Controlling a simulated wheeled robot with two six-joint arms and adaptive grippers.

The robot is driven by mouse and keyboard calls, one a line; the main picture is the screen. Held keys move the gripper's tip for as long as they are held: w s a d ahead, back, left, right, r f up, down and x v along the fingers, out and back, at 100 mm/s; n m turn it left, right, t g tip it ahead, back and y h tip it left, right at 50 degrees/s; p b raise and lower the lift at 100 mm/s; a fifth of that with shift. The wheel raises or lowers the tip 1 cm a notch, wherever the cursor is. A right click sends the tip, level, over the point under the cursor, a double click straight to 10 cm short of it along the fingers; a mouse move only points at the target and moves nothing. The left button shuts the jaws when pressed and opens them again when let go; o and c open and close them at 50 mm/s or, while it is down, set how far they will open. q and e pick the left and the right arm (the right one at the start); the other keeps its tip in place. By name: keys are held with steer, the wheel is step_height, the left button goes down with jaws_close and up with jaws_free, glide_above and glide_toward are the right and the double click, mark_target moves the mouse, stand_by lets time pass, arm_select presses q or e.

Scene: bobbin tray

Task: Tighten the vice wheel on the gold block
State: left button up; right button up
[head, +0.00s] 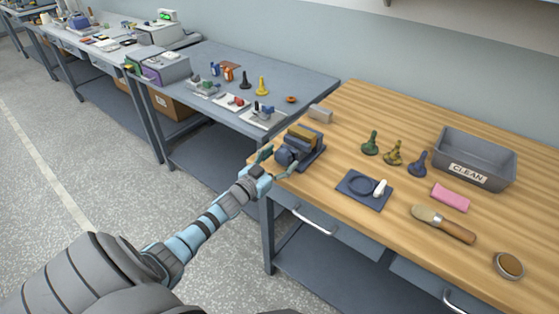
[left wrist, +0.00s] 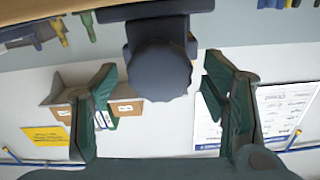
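The dark blue vice (head: 312,158) stands near the left end of the wooden bench, with the gold block (head: 302,136) in its jaws. Its dark, lobed wheel (head: 284,156) faces my left arm; the wheel also shows in the left wrist view (left wrist: 160,72). My left gripper (head: 279,164) is open at the wheel. In the left wrist view its fingers (left wrist: 158,85) stand on either side of the wheel, with gaps on both sides. The gold block is not clearly visible in the left wrist view. My right gripper is in neither view.
Behind the vice lies a small grey block (head: 320,114). To the right are green (head: 371,143), olive and blue pieces, a dark tray (head: 350,196), a grey CLEAN bin (head: 445,143), a pink cloth (head: 451,198) and a brush (head: 444,224). A grey bench (head: 210,124) adjoins on the left.

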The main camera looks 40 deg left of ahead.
arm_select(q)
steer(key=c, duration=1.1)
steer(key=shift+o, duration=0.2)
steer(key=m, duration=0.4)
steer(key=shift+m, duration=0.4)
steer(key=o, duration=1.2)
steer(key=shift+c, duration=0.2)
steer(key=s, duration=1.2)
steer(key=shift+d, duration=0.15)
